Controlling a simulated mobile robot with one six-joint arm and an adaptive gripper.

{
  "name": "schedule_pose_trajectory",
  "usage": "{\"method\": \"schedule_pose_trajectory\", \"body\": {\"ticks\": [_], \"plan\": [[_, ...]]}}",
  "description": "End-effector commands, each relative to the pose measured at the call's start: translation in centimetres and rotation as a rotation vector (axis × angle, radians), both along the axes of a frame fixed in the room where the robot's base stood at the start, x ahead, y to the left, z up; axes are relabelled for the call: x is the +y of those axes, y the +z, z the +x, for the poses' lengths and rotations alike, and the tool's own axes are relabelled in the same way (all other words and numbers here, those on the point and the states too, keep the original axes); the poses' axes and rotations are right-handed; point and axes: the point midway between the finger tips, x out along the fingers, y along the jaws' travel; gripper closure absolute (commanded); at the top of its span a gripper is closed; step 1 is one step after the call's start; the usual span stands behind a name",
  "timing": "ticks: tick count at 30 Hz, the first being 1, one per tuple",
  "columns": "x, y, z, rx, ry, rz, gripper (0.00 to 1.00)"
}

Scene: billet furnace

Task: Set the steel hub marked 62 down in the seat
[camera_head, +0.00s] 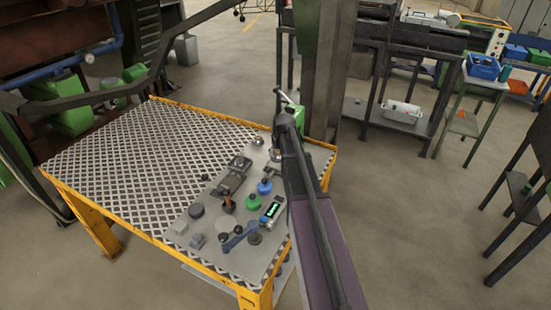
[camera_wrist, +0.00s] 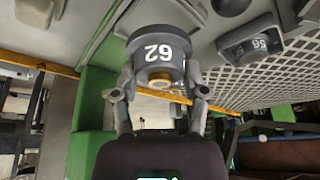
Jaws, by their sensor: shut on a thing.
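The steel hub marked 62 (camera_wrist: 158,48) is a dark grey round piece with a white number and a brass-coloured centre. My gripper (camera_wrist: 160,78) is shut on it, one finger on each side. In the head view my arm hides most of the gripper at the right side of the plate-topped table. I cannot tell which fixture is the seat; dark square fixtures (camera_head: 239,163) stand on the grey board.
The yellow-edged table (camera_head: 125,145) has a tread-plate top, clear on its left. The grey board holds a blue-bodied piece (camera_head: 264,187), a green one (camera_head: 253,202), a device with a green display (camera_head: 271,210), and several small parts. A dark post (camera_head: 325,70) stands behind.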

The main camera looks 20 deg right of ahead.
Motion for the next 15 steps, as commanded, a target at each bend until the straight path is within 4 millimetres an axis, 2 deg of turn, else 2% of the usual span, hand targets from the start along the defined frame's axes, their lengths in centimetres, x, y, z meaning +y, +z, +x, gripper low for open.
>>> {"method": "schedule_pose_trajectory", "body": {"ticks": [7,12,15], "plan": [[-0.1,0.0,0.1,-0.001,0.0,0.0,1.0],[-0.4,-0.1,1.5,-0.001,0.0,0.0,1.0],[-0.3,-1.1,1.3,0.0,0.0,0.0,1.0]]}}
